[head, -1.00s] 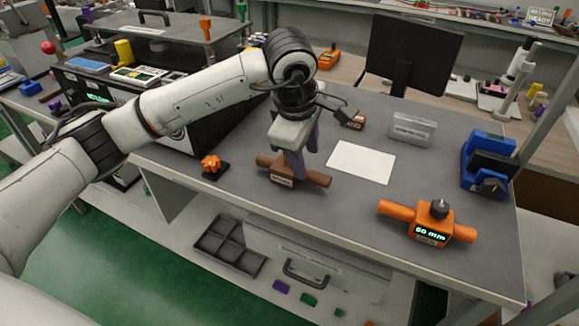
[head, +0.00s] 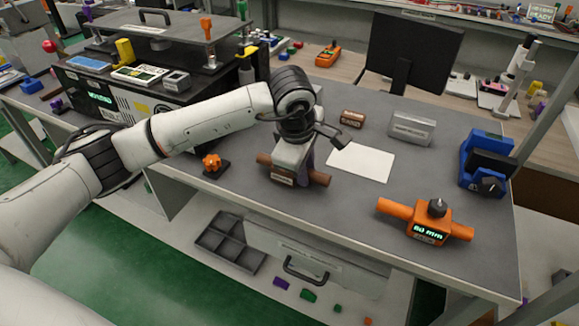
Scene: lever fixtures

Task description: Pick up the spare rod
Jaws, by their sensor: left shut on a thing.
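A brown rod (head: 320,179) lies across a small brown labelled holder (head: 282,178) on the grey bench, left of a white sheet. I take it for the spare rod. Its label is too small to read. My left gripper (head: 304,178) points down over the rod, its purple fingers shut on the rod's middle. The fingers and wrist hide part of the rod. I cannot tell whether the rod is clear of the holder. My right gripper is not in view.
A white sheet (head: 360,163), a small brown block (head: 352,118), an orange knob (head: 212,163) and a blue fixture (head: 487,160) stand around. The bench's front edge is close.

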